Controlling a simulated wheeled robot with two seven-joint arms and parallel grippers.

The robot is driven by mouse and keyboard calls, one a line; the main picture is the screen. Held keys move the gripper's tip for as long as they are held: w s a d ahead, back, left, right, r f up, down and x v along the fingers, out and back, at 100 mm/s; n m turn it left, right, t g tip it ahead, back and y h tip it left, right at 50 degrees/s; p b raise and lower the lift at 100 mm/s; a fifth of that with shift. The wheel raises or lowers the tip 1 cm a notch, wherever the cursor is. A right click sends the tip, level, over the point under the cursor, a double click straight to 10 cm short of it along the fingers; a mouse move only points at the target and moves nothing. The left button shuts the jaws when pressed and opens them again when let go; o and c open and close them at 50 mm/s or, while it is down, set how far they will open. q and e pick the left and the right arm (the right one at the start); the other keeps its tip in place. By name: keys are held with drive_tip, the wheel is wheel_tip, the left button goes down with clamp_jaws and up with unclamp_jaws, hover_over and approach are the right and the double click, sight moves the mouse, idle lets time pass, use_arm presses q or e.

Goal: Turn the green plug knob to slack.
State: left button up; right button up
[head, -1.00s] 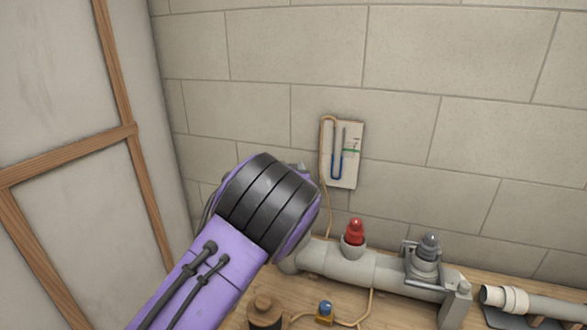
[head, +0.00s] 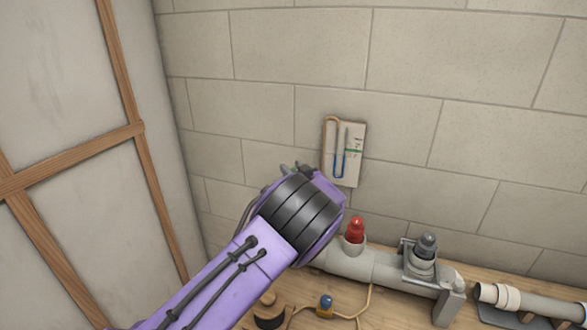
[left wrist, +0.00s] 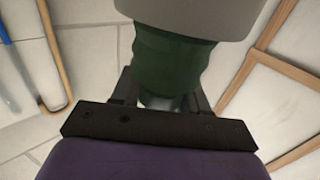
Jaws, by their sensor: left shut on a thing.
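The green plug knob (left wrist: 168,68) shows in the left wrist view, running down from a large grey round part (left wrist: 190,12) into my left gripper (left wrist: 163,96). The gripper's dark fingers are on either side of the knob's lower end, and it is shut on the knob. In the head view my left wrist and forearm cover the left end of the grey pipe (head: 370,268), so I cannot make out the knob there. My right gripper is in neither view.
A red plug (head: 355,230) and a dark grey plug (head: 427,246) stand on the pipe. A gauge board (head: 343,150) with a tube hangs on the block wall. A small blue-topped part (head: 325,306) and a hose lie on the wooden bench. A wood-framed panel (head: 70,160) stands left.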

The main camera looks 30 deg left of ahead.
use_arm(q)
drive_tip(key=o, duration=1)
drive_tip(key=p+v, duration=0.5)
drive_tip(key=v, duration=0.5)
drive_tip(key=shift+s+d, duration=0.15)
drive_tip(key=shift+d, duration=0.05)
drive_tip(key=shift+f, duration=0.1)
